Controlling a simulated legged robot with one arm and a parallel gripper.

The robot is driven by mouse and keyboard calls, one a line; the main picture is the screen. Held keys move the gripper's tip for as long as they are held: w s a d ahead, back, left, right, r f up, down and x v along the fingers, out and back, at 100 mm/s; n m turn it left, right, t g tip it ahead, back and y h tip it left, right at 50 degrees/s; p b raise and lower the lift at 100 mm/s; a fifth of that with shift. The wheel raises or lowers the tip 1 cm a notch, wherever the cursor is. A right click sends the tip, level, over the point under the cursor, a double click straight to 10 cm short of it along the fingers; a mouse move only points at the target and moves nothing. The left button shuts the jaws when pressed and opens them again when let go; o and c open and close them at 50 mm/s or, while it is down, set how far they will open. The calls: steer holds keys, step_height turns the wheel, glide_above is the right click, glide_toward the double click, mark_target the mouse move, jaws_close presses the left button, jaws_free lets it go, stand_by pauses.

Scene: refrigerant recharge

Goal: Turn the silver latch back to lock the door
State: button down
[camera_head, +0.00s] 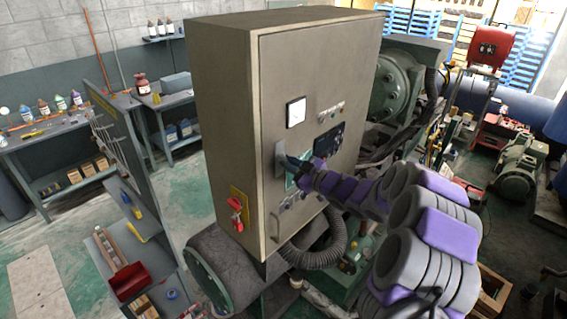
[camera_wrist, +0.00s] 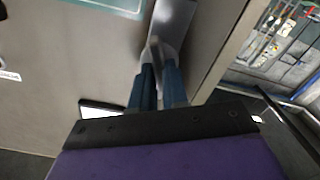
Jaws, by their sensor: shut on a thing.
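The beige cabinet door (camera_head: 270,75) faces me and looks closed flush with the cabinet. The silver latch (camera_head: 279,152) is on its left edge, partly behind my gripper (camera_head: 290,161). In the wrist view the latch (camera_wrist: 174,18) is a bright metal plate near the door's edge. There my gripper (camera_wrist: 160,68) has its two blue fingers closed around the narrow end of the latch. The exact angle of the latch is hard to tell, as the fingers cover part of it.
A dial gauge (camera_head: 296,112) and a dark panel (camera_head: 328,140) are on the door. A red switch (camera_head: 237,208) on a yellow plate is on the cabinet's side. A ribbed hose (camera_head: 322,250) hangs below. Workbenches stand at left; machinery crowds the right.

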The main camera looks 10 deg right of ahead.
steer(key=shift+w+d+r+m, duration=0.15)
steer(key=shift+d+r+m, duration=0.1)
steer(key=shift+d+m, duration=0.25)
steer(key=shift+w+d+r+m, duration=0.1)
steer(key=shift+d+r+m, duration=0.1)
steer(key=shift+d+m, duration=0.25)
steer(key=shift+a+r+m+t, duration=0.3)
steer(key=shift+a+m, duration=0.2)
steer(key=shift+m, duration=0.25)
steer(key=c, duration=1.6)
jaws_free()
steer(key=shift+f+m, duration=0.1)
steer(key=shift+m, duration=0.4)
steer(key=shift+o, duration=1.4)
steer(key=shift+w+d+f, duration=0.1)
steer(key=shift+w+d, duration=0.05)
steer(key=shift+d, duration=0.1)
steer(key=shift+o, duration=0.5)
steer(key=shift+d+f, duration=0.1)
steer(key=shift+d, duration=0.1)
steer(key=shift+a+f, duration=0.15)
steer(key=shift+a, duration=0.3)
